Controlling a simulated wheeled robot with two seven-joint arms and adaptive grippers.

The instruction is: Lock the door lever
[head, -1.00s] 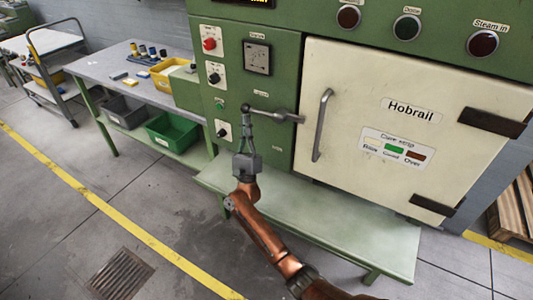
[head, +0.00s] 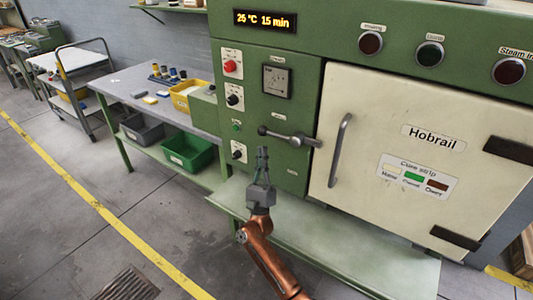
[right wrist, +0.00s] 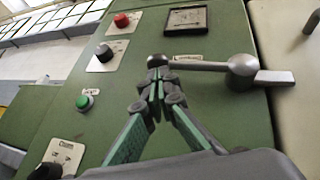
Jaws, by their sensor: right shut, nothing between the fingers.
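The door lever (head: 280,135) is a grey metal handle on the green panel, just left of the cream door (head: 385,150). It lies nearly level, its ball end to the left and its short flat bar reaching right to the door's edge. The door looks closed. In the right wrist view the lever (right wrist: 205,65) also runs left to right, with its round hub (right wrist: 242,67) at the right. My right gripper (head: 262,152) is shut and empty, its fingertips just below the lever's ball end. Whether they touch it I cannot tell. My left gripper is out of view.
A vertical door handle (head: 340,150) stands right of the lever. Red, black and green controls (head: 236,126) sit left of it. A pale green shelf (head: 320,240) juts out below the door. A table (head: 130,90) with bins stands at the left.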

